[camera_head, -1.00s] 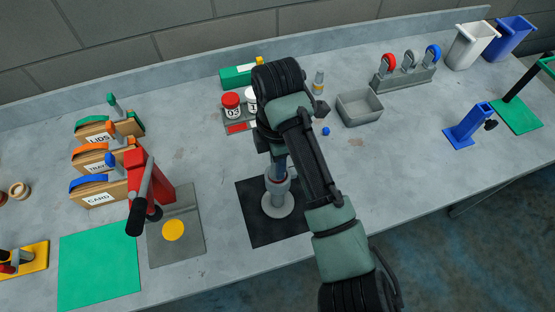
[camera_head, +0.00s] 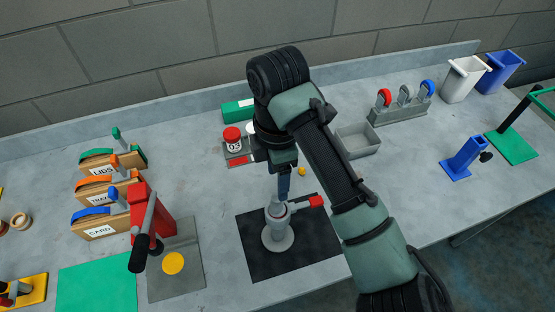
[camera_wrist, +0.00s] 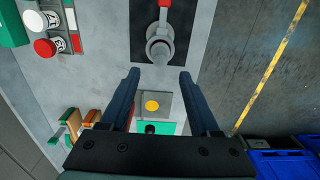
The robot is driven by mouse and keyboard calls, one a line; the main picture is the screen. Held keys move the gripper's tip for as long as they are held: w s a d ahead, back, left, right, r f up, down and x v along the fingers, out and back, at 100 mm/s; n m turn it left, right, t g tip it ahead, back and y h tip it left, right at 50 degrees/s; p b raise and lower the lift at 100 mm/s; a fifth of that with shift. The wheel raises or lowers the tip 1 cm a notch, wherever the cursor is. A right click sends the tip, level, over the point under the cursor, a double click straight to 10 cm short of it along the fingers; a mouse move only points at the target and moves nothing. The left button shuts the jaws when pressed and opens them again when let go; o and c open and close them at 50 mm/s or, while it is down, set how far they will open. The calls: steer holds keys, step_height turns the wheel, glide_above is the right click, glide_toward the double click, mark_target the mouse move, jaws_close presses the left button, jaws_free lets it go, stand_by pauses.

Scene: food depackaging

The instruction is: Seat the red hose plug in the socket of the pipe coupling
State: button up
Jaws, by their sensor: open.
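The grey pipe coupling (camera_head: 277,232) stands upright on a round flange on the black mat (camera_head: 256,265). It also shows in the wrist view (camera_wrist: 160,46). The red hose plug (camera_head: 316,201) is at the outer end of the coupling's side branch, pointing right in the head view. It lines up with the grey branch and seems to touch it; how deep it sits I cannot tell. In the wrist view the plug (camera_wrist: 164,3) is cut by the top edge. My gripper (camera_head: 284,194) is above the coupling. In the wrist view my gripper (camera_wrist: 159,75) has its fingers wide apart and empty.
Jars including a red-lidded one (camera_head: 232,138) and a grey bin (camera_head: 356,142) stand behind. The counter right of the black mat is mostly clear.

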steer(key=shift+r, duration=1.65)
steer(key=w+a+r+m+t+y, duration=0.25)
steer(key=w+a+r+t, duration=0.2)
steer(key=a+r, duration=0.35)
steer(key=w+a+r+m+t+y, duration=0.2)
steer(key=w+a+r+t+y, duration=0.15)
steer(key=a+r+t, duration=0.45)
step_height(320, 180, up, 10)
steer(key=d+m+t+y, duration=0.1)
steer(key=m, duration=0.2)
steer(key=s+d+r+m+t, duration=0.3)
steer(key=r+t, duration=0.1)
steer(key=r, duration=0.3)
steer(key=s+d+r+m+t, duration=0.2)
steer(key=d+r+m+t, duration=0.15)
steer(key=r, duration=0.35)
steer(key=s+d+r+m+t+h, duration=0.6)
steer(key=s+d+r+m+h, duration=0.1)
steer(key=s, duration=0.3)
steer(key=shift+s+d+r+m, duration=0.15)
steer(key=shift+d+r+m, duration=0.15)
steer(key=shift+d, duration=0.4)
